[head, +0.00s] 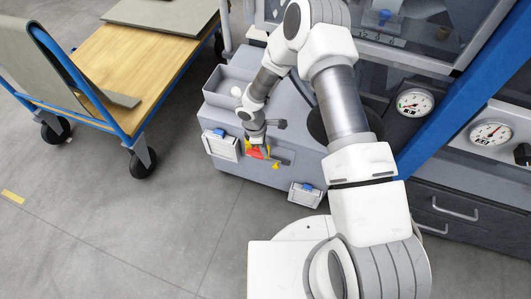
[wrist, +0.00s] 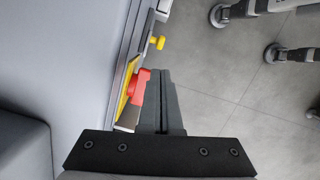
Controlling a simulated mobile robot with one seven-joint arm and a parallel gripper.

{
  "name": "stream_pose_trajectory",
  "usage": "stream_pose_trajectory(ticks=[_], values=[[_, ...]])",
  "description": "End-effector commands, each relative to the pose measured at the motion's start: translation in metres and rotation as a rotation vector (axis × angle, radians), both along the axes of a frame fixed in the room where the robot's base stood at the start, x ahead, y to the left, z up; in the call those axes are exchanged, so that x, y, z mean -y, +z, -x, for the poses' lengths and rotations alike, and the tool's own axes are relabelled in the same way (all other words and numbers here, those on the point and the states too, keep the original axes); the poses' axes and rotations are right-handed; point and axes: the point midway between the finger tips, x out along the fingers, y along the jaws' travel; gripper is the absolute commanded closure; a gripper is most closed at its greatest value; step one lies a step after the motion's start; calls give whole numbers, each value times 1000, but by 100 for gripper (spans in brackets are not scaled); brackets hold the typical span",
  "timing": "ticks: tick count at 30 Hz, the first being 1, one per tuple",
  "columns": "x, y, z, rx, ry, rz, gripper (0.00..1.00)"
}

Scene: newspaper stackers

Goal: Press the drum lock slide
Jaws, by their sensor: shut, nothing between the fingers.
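A red part (wrist: 138,86) sits over a yellow plate (wrist: 125,90) on the front of a grey cabinet. A small yellow knob (wrist: 157,42) sticks out further along the same face. In the head view the red part (head: 254,153) and the yellow knob (head: 276,166) show low on the cabinet front. Which of these is the drum lock slide, I cannot tell. My gripper (wrist: 161,74) is shut and empty, its fingers right beside the red part; contact cannot be told. In the head view my gripper (head: 257,143) partly covers this area.
The grey cabinet (head: 226,172) carries a grey open bin (head: 226,82) on top and white boxes with blue latches (head: 221,146) (head: 305,194) on its front. A cart with a wooden deck (head: 138,60) stands left. Gauges (head: 414,102) are at right. Floor in front is clear.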

Motion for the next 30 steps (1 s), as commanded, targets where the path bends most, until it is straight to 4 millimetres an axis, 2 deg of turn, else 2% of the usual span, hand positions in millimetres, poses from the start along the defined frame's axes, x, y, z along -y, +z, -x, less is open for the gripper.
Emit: stream_pose_trajectory(ticks=[1,6,12,17,27,30], values=[[2,-14,1,-3,-2,1,100],[8,-46,2,-3,-2,0,100],[13,-71,2,-1,0,0,100],[15,-79,2,-1,-1,-1,100],[15,-79,2,0,0,0,100],[26,-79,6,0,1,2,100]])
